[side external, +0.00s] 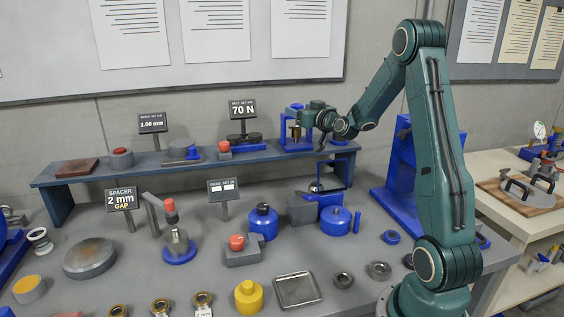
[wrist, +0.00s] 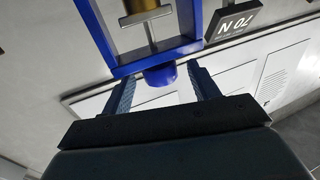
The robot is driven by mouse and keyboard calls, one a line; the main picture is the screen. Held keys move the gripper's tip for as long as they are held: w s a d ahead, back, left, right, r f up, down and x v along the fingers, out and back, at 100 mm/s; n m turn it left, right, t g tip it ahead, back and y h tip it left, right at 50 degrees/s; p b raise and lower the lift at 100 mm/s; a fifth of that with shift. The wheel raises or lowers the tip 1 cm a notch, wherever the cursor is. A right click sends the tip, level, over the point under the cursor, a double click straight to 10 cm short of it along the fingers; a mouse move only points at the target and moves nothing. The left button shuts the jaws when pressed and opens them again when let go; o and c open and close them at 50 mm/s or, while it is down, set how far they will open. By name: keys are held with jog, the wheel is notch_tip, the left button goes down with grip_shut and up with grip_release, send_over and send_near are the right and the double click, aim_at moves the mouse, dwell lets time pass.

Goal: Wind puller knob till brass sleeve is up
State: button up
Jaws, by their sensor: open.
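The puller is a blue upright frame (side external: 283,133) at the right end of the raised shelf. The brass sleeve (side external: 296,132) hangs inside it; in the wrist view the sleeve (wrist: 146,19) is cut off by the top edge, with a metal rod and crossbar (wrist: 152,46) showing beside it. The blue puller knob (wrist: 159,75) sits on the outside of the frame's bar. My gripper (side external: 306,110) is at the top of the puller. In the wrist view its two fingers stand open on either side of the knob, with a visible gap on both sides.
A 70 N sign (side external: 242,109) stands left of the puller on the shelf (side external: 90,178). A red button (side external: 223,147) is near it. Blue pots (side external: 263,221) and other fixtures crowd the bench below. The wall behind is close.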

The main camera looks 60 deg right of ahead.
jog(key=v, duration=0.9)
jog(key=shift+s+a, duration=0.2)
jog(key=shift+s, duration=0.1)
jog(key=shift+w+f, duration=0.1)
jog(key=shift+f, duration=0.1)
jog(key=w+f+g, duration=0.1)
jog(key=f, duration=0.2)
jog(key=w+a+f+m+g, duration=0.1)
jog(key=f+g, duration=0.1)
jog(key=f, duration=0.1)
jog(key=w+f+g, duration=0.1)
jog(key=f+g, duration=0.1)
jog(key=f, duration=0.1)
jog(key=shift+w+a+f+m, duration=0.25)
jog(key=shift+w+m, duration=0.15)
jog(key=shift+r+m+g+h, duration=0.1)
jog(key=shift+m+g+h, duration=0.25)
jog(key=shift+h, duration=0.35)
notch_tip(320, 180, up, 10)
jog(key=a+m+h, duration=0.2)
jog(key=m+h, duration=0.1)
jog(key=h, duration=0.2)
jog(key=shift+w+a+m+g+h, duration=0.3)
jog(key=shift+w+a+m+g, duration=0.05)
jog(key=shift+w+g, duration=0.1)
